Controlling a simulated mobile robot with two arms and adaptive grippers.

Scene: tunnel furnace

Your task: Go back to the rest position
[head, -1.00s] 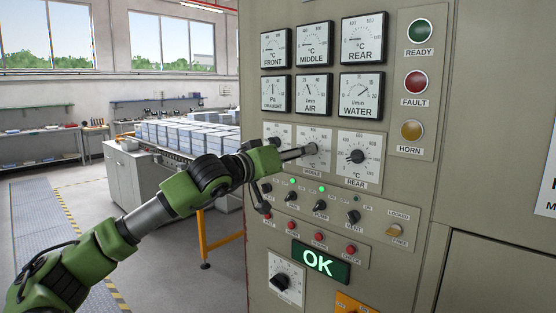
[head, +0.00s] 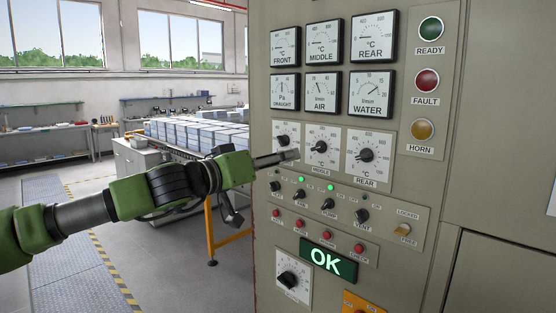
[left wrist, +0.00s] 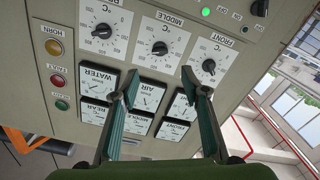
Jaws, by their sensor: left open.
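My left arm comes in from the left in the head view. Its gripper (head: 292,157) is in front of the grey control panel (head: 385,235), just below and between the FRONT dial (head: 283,141) and the MIDDLE dial (head: 319,147). In the left wrist view the two green fingers (left wrist: 160,78) are apart with nothing between them. That view shows the panel upside down, with the FRONT (left wrist: 208,67), MIDDLE (left wrist: 159,48) and REAR (left wrist: 102,31) dials clear beyond the fingertips. My right gripper is not in view.
Gauges (head: 325,40) sit above the dials, and switches (head: 328,205) and red buttons (head: 326,235) below. A green OK display (head: 328,261) is lit. A conveyor with grey-blue blocks (head: 198,135) stands behind my arm. The floor (head: 165,270) at lower left is clear.

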